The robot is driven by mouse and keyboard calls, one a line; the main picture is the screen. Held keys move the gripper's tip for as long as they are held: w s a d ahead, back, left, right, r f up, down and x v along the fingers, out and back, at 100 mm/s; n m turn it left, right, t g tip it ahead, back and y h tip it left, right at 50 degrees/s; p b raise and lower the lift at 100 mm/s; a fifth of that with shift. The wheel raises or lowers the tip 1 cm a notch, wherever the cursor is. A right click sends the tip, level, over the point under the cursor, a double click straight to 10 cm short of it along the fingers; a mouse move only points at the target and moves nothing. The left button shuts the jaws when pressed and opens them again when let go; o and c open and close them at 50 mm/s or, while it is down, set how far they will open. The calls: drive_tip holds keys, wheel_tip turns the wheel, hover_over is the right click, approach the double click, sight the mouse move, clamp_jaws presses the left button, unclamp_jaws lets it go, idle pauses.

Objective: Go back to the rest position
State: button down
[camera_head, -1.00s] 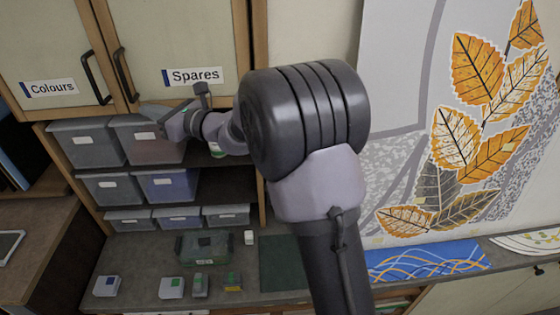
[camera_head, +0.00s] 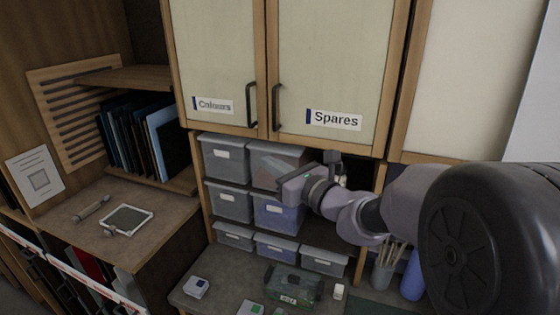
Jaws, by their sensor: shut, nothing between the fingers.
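My gripper (camera_head: 284,188) is at the end of my arm, which reaches in from the right side of the view. It is in front of the stacked storage bins, near the upper right bin (camera_head: 275,160). The fingers are small and partly dark here, and nothing shows held between them. The gripper looks shut. My arm's large dark joint fills the lower right and hides part of the counter and wall.
Cupboard doors labelled Colours (camera_head: 213,106) and Spares (camera_head: 333,119) are closed above the bins. A green-lidded clear box (camera_head: 293,284) and small blocks (camera_head: 196,287) lie on the counter. A cup of brushes (camera_head: 383,276) stands near my arm. A side desk (camera_head: 150,225) is at left.

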drive_tip(key=s+a+f+n+g+b, duration=0.35)
drive_tip(key=s+f+n+b, duration=0.45)
drive_tip(key=s, duration=0.3)
drive_tip(key=s+a+f+n+g+b, duration=0.2)
drive_tip(key=s+f+n+g+b, duration=0.35)
drive_tip(key=s+f+b, duration=0.35)
drive_tip(key=s+d+f+n+h+b, duration=0.4)
drive_tip(key=s+d+f+n+b, duration=0.1)
drive_tip(key=f, duration=0.5)
drive_tip(key=s+d+f+n+h+b, duration=0.4)
drive_tip(key=s+d+f+n+b, duration=0.1)
drive_tip(key=s+d+f, duration=0.3)
wheel_tip(320, 180, down, 2)
drive_tip(key=shift+s+d+f+n+h+b, duration=0.2)
drive_tip(key=shift+s+n+h+b, duration=0.2)
drive_tip(key=shift+s, duration=0.3)
drive_tip(key=shift+a, duration=0.1)
